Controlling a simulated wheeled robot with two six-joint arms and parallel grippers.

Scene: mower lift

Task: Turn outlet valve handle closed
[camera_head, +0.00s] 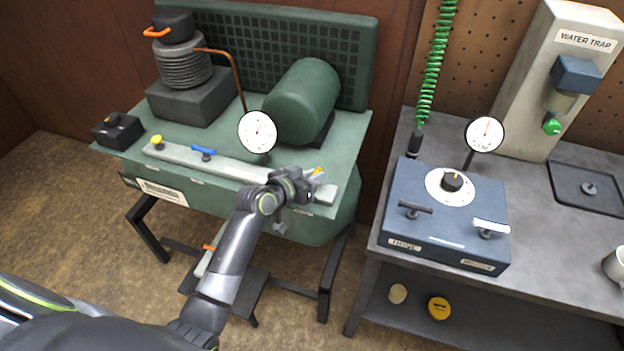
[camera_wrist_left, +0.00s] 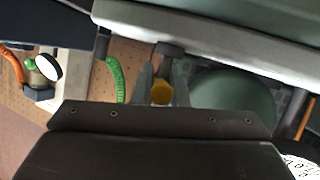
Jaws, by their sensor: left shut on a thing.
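A pale manifold bar (camera_head: 232,168) runs along the front of the green compressor. A yellow valve handle (camera_head: 317,172) sits at its right end and is mostly hidden by my left gripper (camera_head: 308,184). In the left wrist view the yellow handle (camera_wrist_left: 161,92) lies between the two grey fingers of my left gripper (camera_wrist_left: 162,88), which are shut on it. The handle's exact angle is hard to tell. A blue handle (camera_head: 203,153) and a yellow knob (camera_head: 157,142) stand farther left on the bar. My right gripper is not in view.
A round gauge (camera_head: 257,131) rises just behind the bar, near my left arm. A green tank (camera_head: 303,100) lies behind it. To the right, a grey bench (camera_head: 568,262) carries a blue box (camera_head: 445,218) with a dial and two handles. A gap separates bench and compressor.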

